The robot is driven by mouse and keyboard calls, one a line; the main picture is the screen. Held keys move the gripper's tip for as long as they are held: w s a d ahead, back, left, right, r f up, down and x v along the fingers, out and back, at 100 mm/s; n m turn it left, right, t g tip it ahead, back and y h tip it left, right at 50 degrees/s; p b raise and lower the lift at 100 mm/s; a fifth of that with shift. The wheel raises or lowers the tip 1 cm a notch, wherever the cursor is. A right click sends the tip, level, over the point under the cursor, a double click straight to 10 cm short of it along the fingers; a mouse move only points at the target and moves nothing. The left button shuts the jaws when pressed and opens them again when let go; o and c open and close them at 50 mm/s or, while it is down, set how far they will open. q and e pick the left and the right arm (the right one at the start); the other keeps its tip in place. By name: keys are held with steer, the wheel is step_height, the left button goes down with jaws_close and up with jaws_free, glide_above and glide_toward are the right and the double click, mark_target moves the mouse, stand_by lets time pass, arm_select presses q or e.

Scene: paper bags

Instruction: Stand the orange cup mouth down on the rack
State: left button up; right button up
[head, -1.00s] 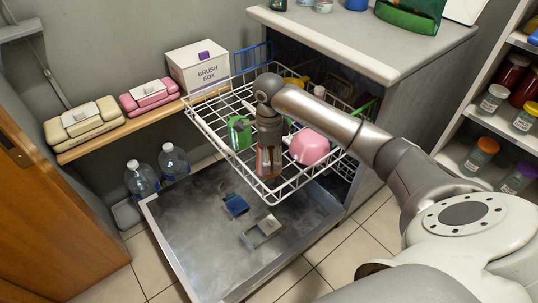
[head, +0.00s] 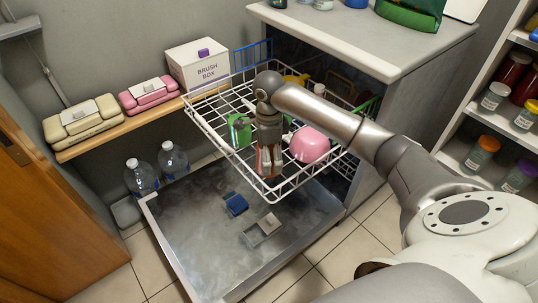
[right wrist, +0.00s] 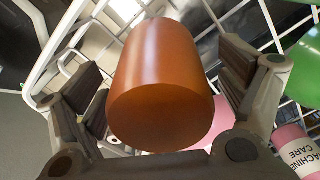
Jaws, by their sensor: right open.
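The orange cup (right wrist: 160,90) is in the rack, between the two fingers of my right gripper (right wrist: 165,85). In the right wrist view its closed, smooth end faces the camera and its mouth is hidden on the far side, toward the rack wires. The fingers stand apart on either side of the cup, with gaps showing. In the head view my right gripper (head: 268,170) points down at the front of the white wire rack (head: 290,191) and mostly covers the cup. My left gripper is not in view.
A pink bowl (head: 310,144) stands close to the right of the gripper and a green cup (head: 239,131) to its left. More items fill the rack's back. The open dishwasher door (head: 190,235) lies below, with a blue block (head: 235,204) and a grey holder (head: 262,230).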

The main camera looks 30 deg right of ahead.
step_height(320, 180, up, 12)
steer(key=shift+f, duration=0.25)
